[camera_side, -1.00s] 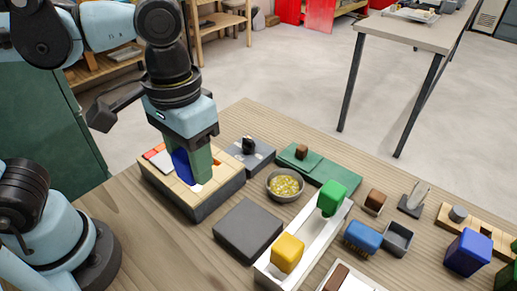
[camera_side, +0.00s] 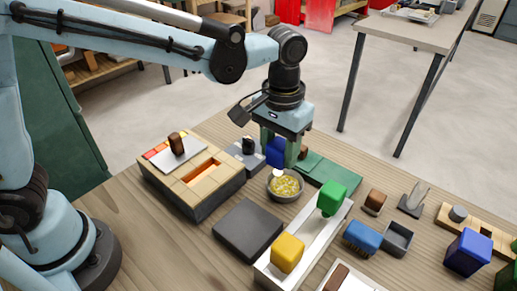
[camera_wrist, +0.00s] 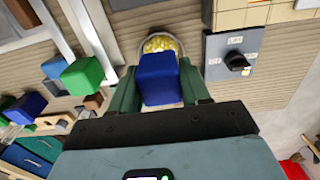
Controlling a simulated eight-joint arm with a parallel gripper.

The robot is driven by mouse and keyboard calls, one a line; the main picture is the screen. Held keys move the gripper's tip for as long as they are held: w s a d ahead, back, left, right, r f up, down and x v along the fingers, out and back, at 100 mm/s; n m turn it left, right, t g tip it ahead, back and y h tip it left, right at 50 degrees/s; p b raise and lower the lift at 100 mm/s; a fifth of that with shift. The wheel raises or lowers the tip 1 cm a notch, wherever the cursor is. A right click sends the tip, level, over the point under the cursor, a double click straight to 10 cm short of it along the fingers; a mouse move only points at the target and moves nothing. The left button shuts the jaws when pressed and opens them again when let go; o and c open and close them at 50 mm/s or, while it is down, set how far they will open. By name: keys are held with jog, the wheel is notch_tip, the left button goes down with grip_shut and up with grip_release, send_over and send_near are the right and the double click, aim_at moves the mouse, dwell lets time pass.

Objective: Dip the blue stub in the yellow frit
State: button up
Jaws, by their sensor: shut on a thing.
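My gripper (camera_side: 286,148) is shut on a blue block-shaped stub (camera_side: 275,153), held upright at the back of the bowl. A pale, glowing tip (camera_side: 278,173) shows at the stub's lower end. The round grey bowl of yellow frit (camera_side: 287,187) stands just beneath. The tip overlaps the bowl's back rim in the side view; whether it touches the frit I cannot tell. In the wrist view the blue stub (camera_wrist: 160,80) sits between the two green fingers and hides part of the yellow frit (camera_wrist: 160,43).
The brick furnace (camera_side: 219,160) with a glowing orange slot is at left. A dark grey plate (camera_side: 247,230) lies in front. A white tray (camera_side: 304,245) holds a green block (camera_side: 331,198) and a yellow block (camera_side: 287,253). Green plates (camera_side: 334,171) lie right of my gripper.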

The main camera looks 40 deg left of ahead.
jog(key=shift+w+d+f, duration=0.1)
jog(key=shift+w+f, duration=0.35)
jog(key=shift+f, duration=0.55)
jog(key=shift+w+f, duration=0.45)
jog(key=shift+f, duration=0.55)
jog(key=shift+w+d+f, duration=0.1)
jog(key=shift+w+f, duration=0.35)
jog(key=shift+f, duration=0.55)
jog(key=shift+f, duration=0.2)
jog(key=shift+r, duration=0.1)
notch_tip(320, 180, up, 7)
